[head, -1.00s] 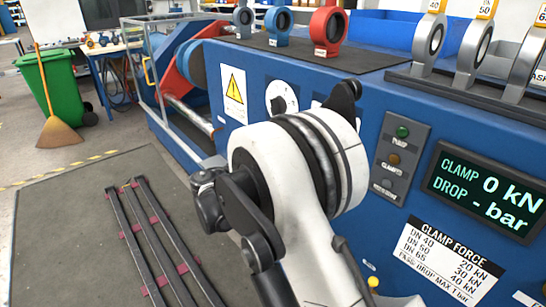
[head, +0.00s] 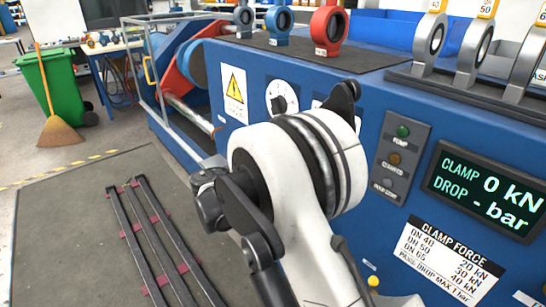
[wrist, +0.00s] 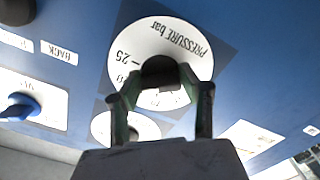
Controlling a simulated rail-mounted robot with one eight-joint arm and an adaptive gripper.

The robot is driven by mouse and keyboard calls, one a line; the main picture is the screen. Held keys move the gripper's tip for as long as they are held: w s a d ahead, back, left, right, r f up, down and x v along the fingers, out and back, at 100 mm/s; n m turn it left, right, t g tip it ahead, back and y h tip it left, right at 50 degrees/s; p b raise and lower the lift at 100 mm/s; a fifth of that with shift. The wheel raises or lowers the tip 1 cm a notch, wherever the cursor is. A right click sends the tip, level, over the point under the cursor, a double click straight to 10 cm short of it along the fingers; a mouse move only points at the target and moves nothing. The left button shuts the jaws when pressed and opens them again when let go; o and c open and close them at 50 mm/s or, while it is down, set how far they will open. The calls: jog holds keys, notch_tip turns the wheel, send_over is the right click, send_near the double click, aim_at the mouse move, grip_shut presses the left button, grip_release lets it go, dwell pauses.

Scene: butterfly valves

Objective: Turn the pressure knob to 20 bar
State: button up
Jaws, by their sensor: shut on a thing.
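The pressure knob (wrist: 160,72) is black and sits on a round white dial (wrist: 145,45) marked "PRESSURE bar", which appears upside down in the wrist view. A "25" mark shows at its left; other marks are partly covered by the knob and fingers, so the exact setting cannot be read. My gripper (wrist: 160,80) is shut on the knob, one finger on each side. In the head view my arm hides the gripper. A white dial with a black knob (head: 280,104) shows beyond my arm there; I cannot tell if it is the same dial.
A second white dial (wrist: 112,130) lies close to my left finger. A blue knob (wrist: 20,106) and a "BACK" label (wrist: 59,52) are further left. In the head view the display (head: 486,190) reads clamp 0 kN and drop "- bar". Valves stand on the machine top.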

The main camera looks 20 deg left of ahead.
jog(key=o, duration=1.1)
jog(key=shift+o, duration=0.2)
jog(key=v, duration=1.2)
